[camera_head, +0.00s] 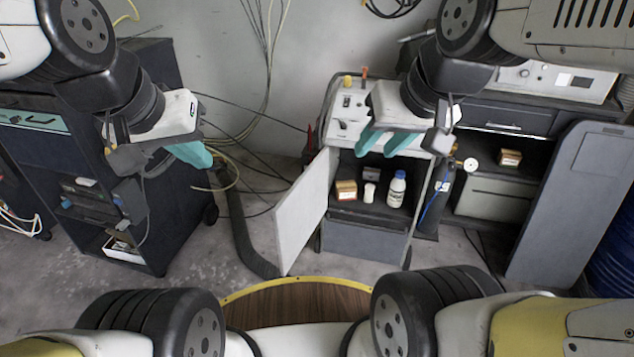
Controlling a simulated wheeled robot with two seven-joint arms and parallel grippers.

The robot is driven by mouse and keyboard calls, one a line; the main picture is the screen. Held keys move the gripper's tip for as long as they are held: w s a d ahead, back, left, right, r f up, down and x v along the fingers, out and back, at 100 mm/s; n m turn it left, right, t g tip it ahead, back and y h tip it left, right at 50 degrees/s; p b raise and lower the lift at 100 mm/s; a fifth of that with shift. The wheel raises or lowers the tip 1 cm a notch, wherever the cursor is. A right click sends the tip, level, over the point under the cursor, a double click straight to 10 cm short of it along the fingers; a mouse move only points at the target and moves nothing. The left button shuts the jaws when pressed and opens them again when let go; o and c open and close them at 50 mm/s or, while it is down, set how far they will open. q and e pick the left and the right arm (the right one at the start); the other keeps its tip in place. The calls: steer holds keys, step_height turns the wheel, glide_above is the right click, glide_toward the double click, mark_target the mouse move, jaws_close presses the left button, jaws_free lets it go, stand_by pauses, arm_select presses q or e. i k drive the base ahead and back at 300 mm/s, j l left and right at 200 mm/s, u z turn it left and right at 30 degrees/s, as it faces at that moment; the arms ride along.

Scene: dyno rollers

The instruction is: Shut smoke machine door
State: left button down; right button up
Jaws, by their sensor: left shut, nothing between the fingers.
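The smoke machine appears to be the cabinet (364,242) at the centre, with a light control panel on top. Its pale door (301,212) stands open, swung out on the left side and facing forward into the room. Its shelf shows a small box, a white container and a white bottle. My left gripper (203,160) is shut and empty, in the air to the left of the door and apart from it. My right gripper (386,149) has its teal fingers spread with nothing visible between them, in front of the cabinet's upper part, hiding some of the panel.
A dark tool cart (110,190) stands at the left. At the right, another cabinet (490,195) has a large grey door (566,205) open. A black hose (245,235) lies on the floor left of the pale door. A gauge (470,164) sits beside the central cabinet.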

mark_target(295, 217)
steer(key=i+j+z, duration=0.1)
steer(key=z, duration=0.3)
steer(key=i+j+z, duration=0.1)
steer(key=j+z, duration=0.15)
steer(key=z, duration=0.15)
steer(key=i+j+z, duration=0.1)
steer(key=z, duration=0.3)
steer(key=j+z, duration=0.45)
steer(key=j, duration=1.5)
steer(key=k+j+u, duration=0.1)
steer(key=k+l+u, duration=0.3)
steer(key=k, duration=0.25)
